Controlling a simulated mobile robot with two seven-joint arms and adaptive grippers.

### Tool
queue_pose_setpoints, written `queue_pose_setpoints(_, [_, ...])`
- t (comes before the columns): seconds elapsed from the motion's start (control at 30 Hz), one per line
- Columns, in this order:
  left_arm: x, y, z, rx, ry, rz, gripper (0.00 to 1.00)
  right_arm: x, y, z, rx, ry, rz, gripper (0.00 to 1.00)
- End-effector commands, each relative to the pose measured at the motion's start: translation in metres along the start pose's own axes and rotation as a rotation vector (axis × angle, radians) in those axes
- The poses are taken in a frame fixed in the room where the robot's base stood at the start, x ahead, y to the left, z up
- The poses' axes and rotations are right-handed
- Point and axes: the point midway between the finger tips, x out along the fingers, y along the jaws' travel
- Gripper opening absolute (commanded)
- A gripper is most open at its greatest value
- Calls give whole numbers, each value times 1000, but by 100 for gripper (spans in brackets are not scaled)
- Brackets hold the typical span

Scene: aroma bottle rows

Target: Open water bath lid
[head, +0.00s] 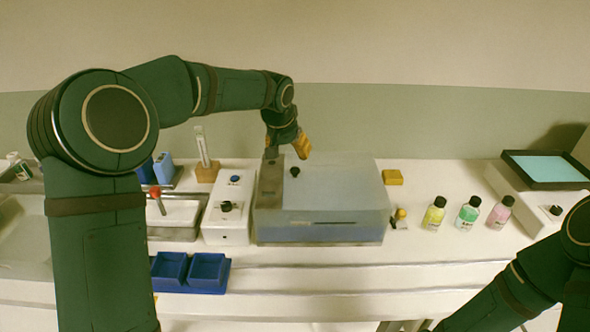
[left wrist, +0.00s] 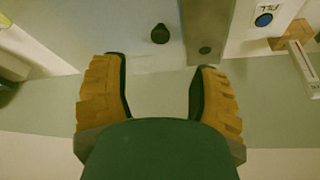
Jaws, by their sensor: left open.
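The water bath (head: 320,232) is a grey box at the middle of the bench. Its pale, translucent lid (head: 340,185) is down and shut. A small black knob (head: 295,171) stands on the lid's top near its left side. My left gripper (head: 286,150) is above the back left part of the bath, behind the knob, open and empty. In the left wrist view, the black knob (left wrist: 160,34) is ahead of the gap between my yellow fingers (left wrist: 158,80), apart from both. My right arm comes in at the lower right, and its gripper is out of view.
A white control box (head: 228,210) with a blue button stands left of the bath. Blue trays (head: 190,272) lie in front. Several small bottles (head: 468,213) and a dark-framed screen (head: 545,168) stand to the right. A yellow block (head: 392,177) lies behind the bath's right edge.

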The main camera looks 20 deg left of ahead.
Motion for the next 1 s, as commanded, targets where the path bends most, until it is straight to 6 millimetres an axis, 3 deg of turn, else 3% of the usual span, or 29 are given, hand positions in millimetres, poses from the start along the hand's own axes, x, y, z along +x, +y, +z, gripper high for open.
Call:
queue_pose_setpoints(0.1, [28,0,1,1,-3,1,61,6,2,0,0,2,0,47])
queue_pose_setpoints(0.4, [79,0,1,0,-2,1,61,14,5,-2,-1,7,0,47])
queue_pose_setpoints(0.6, [94,0,0,0,0,1,61,16,6,-2,-1,8,0,47])
queue_pose_setpoints(0.93, [97,0,0,0,1,1,61,16,6,-2,-1,9,0,47])
queue_pose_setpoints(0.97, [97,0,0,0,1,1,60,16,6,-2,-1,9,0,47])
queue_pose_setpoints(1.0, [97,0,0,0,1,1,46,16,6,-2,-1,9,0,47])
